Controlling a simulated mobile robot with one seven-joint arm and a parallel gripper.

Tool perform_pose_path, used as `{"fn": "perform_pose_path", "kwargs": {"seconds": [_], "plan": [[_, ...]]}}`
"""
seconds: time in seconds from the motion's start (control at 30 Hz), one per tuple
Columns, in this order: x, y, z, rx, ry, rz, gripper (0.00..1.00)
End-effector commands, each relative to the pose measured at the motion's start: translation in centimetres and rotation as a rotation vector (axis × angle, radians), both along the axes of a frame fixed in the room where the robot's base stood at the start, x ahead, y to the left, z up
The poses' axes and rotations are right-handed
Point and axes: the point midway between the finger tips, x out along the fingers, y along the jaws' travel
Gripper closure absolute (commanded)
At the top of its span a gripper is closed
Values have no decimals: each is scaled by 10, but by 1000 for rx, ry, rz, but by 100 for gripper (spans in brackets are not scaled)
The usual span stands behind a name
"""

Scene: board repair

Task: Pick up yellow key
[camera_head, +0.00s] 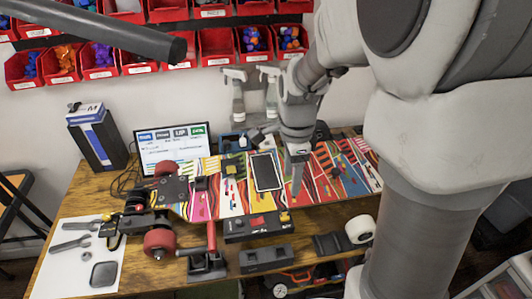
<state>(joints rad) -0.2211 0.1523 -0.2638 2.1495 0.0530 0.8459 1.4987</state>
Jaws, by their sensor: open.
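A small yellow piece (284,216) shows at the right end of a black box at the bench's front edge. It is too small for me to tell whether it is the yellow key. My gripper (297,188) points down over the colourful skateboard deck (325,180), right of a dark phone-like device (266,172). It is a little behind and right of the yellow piece. My gripper is open, and nothing shows between its fingers. The fingers are small in this view, and I cannot tell their exact height above the deck.
The skateboard's red wheel (160,241) and truck are at the left. Wrenches lie on a white sheet (55,265). A monitor (173,146) and spray bottles (238,98) stand behind. Black holders (266,259) line the front edge. Red bins (217,43) hang above.

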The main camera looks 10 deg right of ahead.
Motion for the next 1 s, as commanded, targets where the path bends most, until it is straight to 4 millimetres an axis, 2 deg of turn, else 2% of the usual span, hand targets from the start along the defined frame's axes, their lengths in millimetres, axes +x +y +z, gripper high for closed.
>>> {"fn": "perform_pose_path", "kwargs": {"seconds": [0.03,0.3,0.4,0.63,0.9,1.0], "plan": [[-2,0,-15,-1,7,0,35],[-1,0,-71,-1,4,1,35],[-1,0,-84,0,3,1,35],[0,1,-98,0,2,3,35],[2,3,-136,0,3,1,35],[2,3,-143,0,1,2,35]]}}
